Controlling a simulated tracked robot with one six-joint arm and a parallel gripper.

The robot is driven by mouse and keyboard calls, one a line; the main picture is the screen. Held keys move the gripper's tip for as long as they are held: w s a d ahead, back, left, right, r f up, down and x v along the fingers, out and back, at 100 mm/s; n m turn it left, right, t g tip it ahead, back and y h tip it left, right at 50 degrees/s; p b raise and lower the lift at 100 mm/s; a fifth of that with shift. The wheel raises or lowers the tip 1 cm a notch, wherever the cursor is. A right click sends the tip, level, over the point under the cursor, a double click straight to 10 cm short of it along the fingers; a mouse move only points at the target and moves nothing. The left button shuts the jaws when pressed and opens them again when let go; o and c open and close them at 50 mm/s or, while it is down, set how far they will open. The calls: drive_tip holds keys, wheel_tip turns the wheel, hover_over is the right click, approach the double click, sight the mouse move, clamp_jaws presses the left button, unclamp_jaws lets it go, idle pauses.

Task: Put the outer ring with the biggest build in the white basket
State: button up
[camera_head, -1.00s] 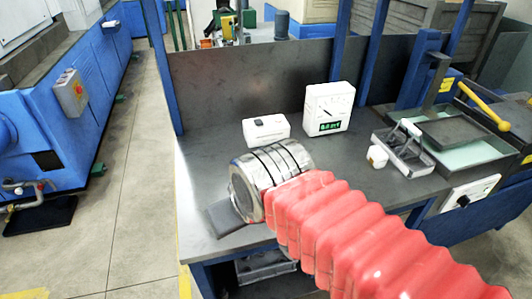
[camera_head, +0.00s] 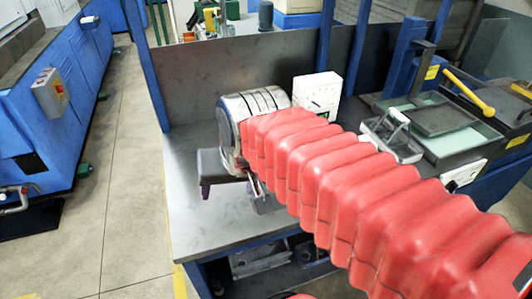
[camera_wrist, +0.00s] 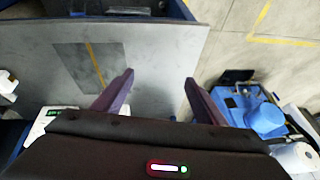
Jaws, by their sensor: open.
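No outer ring and no white basket can be made out clearly in either view. My gripper (camera_head: 232,194) is above the left part of the grey workbench (camera_head: 205,238) in the head view, partly hidden by my red-sleeved arm. In the wrist view, my gripper (camera_wrist: 160,82) has its two purple fingers wide apart with nothing between them. The workbench's edge and the floor lie beyond them.
A white gauge box (camera_head: 317,92) stands behind my arm. A metal tray (camera_head: 392,137) and a dark plate fixture (camera_head: 435,118) are at the right. The bench's front left is clear. A blue cart (camera_wrist: 245,105) shows in the wrist view.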

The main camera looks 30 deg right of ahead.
drive_tip(key=w+d+r+m+g, duration=0.1)
drive_tip(key=w+d+m, duration=0.5)
drive_tip(key=w+m, duration=0.15)
drive_tip(key=w+d+f+m+y, duration=0.1)
drive_tip(key=w+d+m, duration=0.3)
drive_tip(key=d, duration=0.4)
drive_tip(key=w+d+f+m, duration=0.4)
drive_tip(key=w+d+m, duration=0.1)
drive_tip(key=d+m, duration=0.2)
drive_tip(key=w+d+f+m+y, duration=0.1)
drive_tip(key=w+d+f+m, duration=0.2)
drive_tip(key=d+m, duration=0.3)
drive_tip(key=w+d, duration=0.1)
drive_tip(key=d, duration=0.2)
drive_tip(key=shift+w+d+f+y, duration=0.15)
drive_tip(key=shift+f+y, duration=0.05)
drive_tip(key=shift+y, duration=0.1)
drive_tip(key=shift+x, duration=4.35)
drive_tip(key=shift+s+x, duration=0.2)
drive_tip(key=shift+x, duration=2.4)
drive_tip(key=shift+f, duration=0.1)
